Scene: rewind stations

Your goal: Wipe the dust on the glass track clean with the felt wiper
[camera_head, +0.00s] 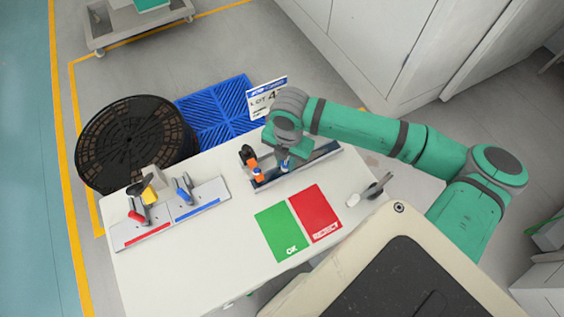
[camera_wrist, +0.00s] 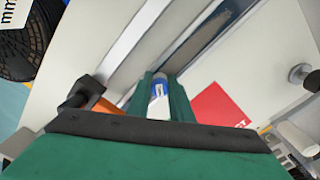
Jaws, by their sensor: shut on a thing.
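My gripper (camera_head: 284,166) is over the middle of the glass track (camera_head: 322,154), a long dark strip in a pale frame on the white table. In the wrist view, its two green fingers (camera_wrist: 162,98) are shut on a small blue-and-white piece, which looks like the felt wiper (camera_wrist: 158,88). The wiper's lower end is hidden, so I cannot tell whether it touches the glass. The track (camera_wrist: 205,38) runs up and right from the fingers in the wrist view. A duller band shows along it, but I cannot clearly make out the dust.
An orange-and-black tool (camera_head: 256,173) stands at the track's left end, close beside my gripper. A green OK mat (camera_head: 281,232) and red REJECT mat (camera_head: 315,213) lie in front. A plate with red and blue handled tools (camera_head: 165,218) is left. A LOT sign (camera_head: 267,97) stands behind.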

